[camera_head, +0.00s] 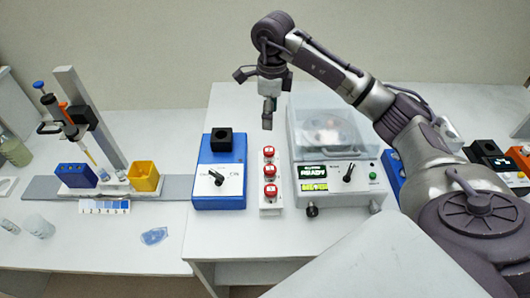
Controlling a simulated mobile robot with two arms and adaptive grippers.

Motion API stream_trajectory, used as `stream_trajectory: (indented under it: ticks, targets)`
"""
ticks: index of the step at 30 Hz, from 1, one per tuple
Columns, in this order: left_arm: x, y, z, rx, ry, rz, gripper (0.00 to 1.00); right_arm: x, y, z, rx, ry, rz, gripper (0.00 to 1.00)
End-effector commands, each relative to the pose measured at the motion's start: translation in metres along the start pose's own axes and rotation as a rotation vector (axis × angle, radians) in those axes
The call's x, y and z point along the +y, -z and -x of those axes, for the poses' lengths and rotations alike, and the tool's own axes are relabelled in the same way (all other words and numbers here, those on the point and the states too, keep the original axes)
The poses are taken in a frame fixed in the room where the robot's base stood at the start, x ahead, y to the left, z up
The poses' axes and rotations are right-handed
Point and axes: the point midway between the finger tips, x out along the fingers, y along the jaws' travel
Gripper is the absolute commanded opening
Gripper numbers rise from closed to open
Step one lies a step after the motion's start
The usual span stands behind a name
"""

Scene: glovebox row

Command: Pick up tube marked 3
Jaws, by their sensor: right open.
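I cannot make out a tube marked 3; any marks on the tubes are too small to read. Two small pale tubes or vials (103,175) show between the blue block and the yellow box at the left. A strip of numbered blue and white squares (105,207) lies in front of them. My right gripper (267,115) is open and empty. It points down in the air, above and behind a white strip with three red round tops (270,171), well to the right of the small tubes. My left gripper is out of view.
A blue device (218,190) with a black block stands left of the red tops. A clear-lidded machine (312,190) reading READY stands right. Clear cups (38,226) stand front left.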

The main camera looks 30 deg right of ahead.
Motion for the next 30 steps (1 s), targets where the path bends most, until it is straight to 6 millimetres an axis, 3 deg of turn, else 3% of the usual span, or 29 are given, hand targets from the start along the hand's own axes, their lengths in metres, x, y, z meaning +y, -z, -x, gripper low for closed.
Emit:
stream_trajectory:
  ticks: [4,13,21,26,30]
  targets:
    - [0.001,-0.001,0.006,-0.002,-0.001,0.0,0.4,-0.003,0.007,-0.013,0.029,0.005,-0.008,0.65]
    - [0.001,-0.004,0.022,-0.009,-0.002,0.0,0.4,-0.002,0.007,-0.069,0.025,0.003,-0.006,0.65]
    - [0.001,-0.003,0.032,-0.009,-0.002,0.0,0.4,0.001,0.005,-0.089,0.022,0.003,-0.005,0.65]
    - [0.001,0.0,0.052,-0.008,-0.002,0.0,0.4,0.008,0.004,-0.112,0.024,0.0,-0.004,0.65]
    - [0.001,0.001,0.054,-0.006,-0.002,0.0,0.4,0.006,0.004,-0.13,0.022,0.003,-0.006,0.65]
